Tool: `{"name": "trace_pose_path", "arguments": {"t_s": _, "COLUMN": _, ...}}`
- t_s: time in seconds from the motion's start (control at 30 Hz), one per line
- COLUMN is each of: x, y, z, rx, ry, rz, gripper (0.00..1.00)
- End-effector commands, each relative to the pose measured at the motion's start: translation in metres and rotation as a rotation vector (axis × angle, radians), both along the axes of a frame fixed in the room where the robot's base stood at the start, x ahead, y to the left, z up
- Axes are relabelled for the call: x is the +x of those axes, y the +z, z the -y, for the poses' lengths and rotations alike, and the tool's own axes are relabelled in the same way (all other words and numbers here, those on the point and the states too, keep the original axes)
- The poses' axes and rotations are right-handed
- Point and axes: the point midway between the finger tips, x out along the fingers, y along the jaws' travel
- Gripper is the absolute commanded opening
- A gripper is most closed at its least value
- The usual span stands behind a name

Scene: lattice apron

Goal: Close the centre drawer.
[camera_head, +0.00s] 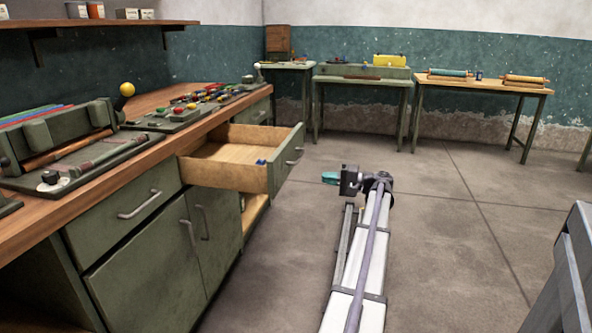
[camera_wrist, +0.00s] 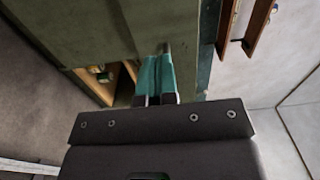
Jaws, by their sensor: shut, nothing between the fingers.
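The centre drawer (camera_head: 285,158) of the green workbench stands pulled out, with its pale wooden inside showing and a small blue item in it near the front. Its front has a metal handle (camera_head: 294,162). My gripper (camera_head: 328,178) is to the right of the drawer front, apart from it in the head view, with its teal fingers pointing left toward the bench. In the wrist view my gripper (camera_wrist: 157,75) is shut and empty, its fingers together in front of a green panel. A small metal piece shows by the fingertips; I cannot tell if they touch it.
A left drawer (camera_head: 125,208) and the cabinet doors below are shut. An open compartment (camera_head: 256,212) shows under the centre drawer. Side tables stand at the back wall.

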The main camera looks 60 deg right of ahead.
Motion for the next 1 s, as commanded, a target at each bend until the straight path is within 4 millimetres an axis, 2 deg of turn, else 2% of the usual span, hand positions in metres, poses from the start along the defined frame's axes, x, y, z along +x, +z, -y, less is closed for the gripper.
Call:
{"name": "trace_pose_path", "arguments": {"t_s": 0.13, "x": 0.007, "y": 0.0, "z": -0.003, "rx": -0.001, "ry": 0.001, "rz": -0.003, "gripper": 0.0}}
{"name": "trace_pose_path", "arguments": {"t_s": 0.27, "x": 0.025, "y": -0.001, "z": -0.011, "rx": -0.001, "ry": 0.003, "rz": -0.004, "gripper": 0.0}}
{"name": "trace_pose_path", "arguments": {"t_s": 0.7, "x": 0.111, "y": -0.001, "z": -0.044, "rx": -0.001, "ry": 0.003, "rz": -0.005, "gripper": 0.0}}
{"name": "trace_pose_path", "arguments": {"t_s": 0.83, "x": 0.126, "y": -0.001, "z": -0.05, "rx": -0.002, "ry": 0.002, "rz": -0.005, "gripper": 0.0}}
{"name": "trace_pose_path", "arguments": {"t_s": 1.0, "x": 0.131, "y": -0.001, "z": -0.052, "rx": -0.001, "ry": 0.0, "rz": -0.005, "gripper": 0.0}}
